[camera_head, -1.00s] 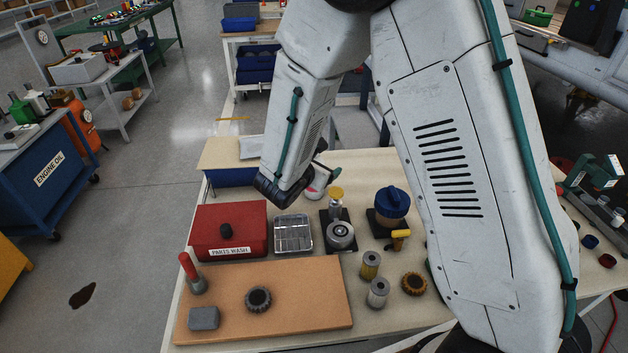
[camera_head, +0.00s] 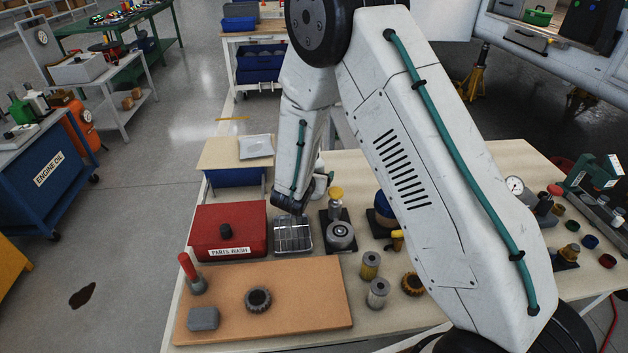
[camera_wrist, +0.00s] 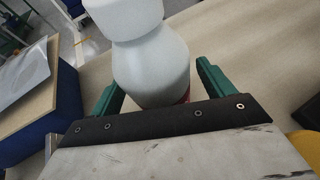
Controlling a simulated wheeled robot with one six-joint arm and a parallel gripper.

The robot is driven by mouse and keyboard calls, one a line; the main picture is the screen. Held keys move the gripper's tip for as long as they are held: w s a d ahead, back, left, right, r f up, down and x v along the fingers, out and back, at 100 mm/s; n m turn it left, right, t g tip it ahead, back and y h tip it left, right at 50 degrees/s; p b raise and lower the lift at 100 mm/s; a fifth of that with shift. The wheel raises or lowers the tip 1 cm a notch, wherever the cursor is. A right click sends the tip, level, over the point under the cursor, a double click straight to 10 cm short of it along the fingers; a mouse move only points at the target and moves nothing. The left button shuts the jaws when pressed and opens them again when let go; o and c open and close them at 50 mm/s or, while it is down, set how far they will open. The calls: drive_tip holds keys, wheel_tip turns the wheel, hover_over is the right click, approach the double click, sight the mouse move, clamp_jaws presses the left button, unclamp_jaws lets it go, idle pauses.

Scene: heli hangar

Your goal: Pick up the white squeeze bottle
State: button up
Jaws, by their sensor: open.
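The white squeeze bottle (camera_wrist: 150,65) stands large in the wrist view, with a narrow waist below its upper part and a bit of red low on its right side. My gripper (camera_wrist: 158,85) is open, with one green finger on each side of the bottle. I cannot tell whether either finger touches it.
A red parts wash box (camera_head: 205,232), a wire basket (camera_head: 293,241) and a yellow-topped item on a dark base (camera_head: 336,205) stand close by. A blue bin (camera_head: 232,177) with a board on top lies left. Bare tabletop shows right of the bottle in the wrist view.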

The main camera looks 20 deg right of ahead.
drive_tip(key=shift+w, duration=0.1)
drive_tip(key=c, duration=0.8)
drive_tip(key=shift+c, duration=0.2)
